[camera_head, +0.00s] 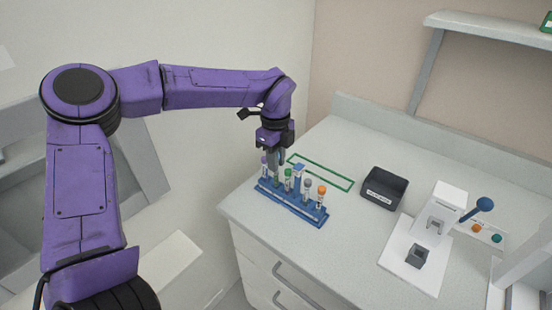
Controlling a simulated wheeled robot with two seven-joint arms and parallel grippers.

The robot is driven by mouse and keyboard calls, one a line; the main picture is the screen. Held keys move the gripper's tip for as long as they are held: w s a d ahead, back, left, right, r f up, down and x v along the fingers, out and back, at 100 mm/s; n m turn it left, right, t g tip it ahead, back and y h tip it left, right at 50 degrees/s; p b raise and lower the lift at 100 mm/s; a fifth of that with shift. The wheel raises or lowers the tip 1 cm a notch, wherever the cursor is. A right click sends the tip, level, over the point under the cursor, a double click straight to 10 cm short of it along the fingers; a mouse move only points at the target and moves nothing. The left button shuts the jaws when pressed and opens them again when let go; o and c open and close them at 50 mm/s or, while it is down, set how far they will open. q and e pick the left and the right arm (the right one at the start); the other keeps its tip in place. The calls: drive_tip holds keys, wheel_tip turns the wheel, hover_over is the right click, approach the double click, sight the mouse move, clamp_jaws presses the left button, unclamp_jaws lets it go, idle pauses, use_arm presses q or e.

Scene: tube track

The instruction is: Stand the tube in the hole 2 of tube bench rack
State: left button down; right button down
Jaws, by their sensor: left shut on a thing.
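The blue tube bench rack (292,204) stands near the left end of the bench, with several capped tubes upright in it. I see a purple-capped tube (264,168), a green one (288,179), a grey one (307,188) and an orange one (321,194). My left gripper (277,157) points down just above the rack's left part. It is shut on a tube (274,172), whose lower part is among the racked tubes. Whether that tube sits in a hole, and which one, I cannot tell. My right gripper is out of view.
A green-outlined rectangle (338,180) is marked behind the rack. Drawers lie below the bench's front edge.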

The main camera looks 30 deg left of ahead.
use_arm(q)
drive_tip(key=shift+f, duration=0.3)
drive_tip(key=shift+f+b, duration=0.6)
drive_tip(key=shift+b, duration=0.15)
drive_tip(key=c, duration=1)
unclamp_jaws()
drive_tip(key=shift+o, duration=0.2)
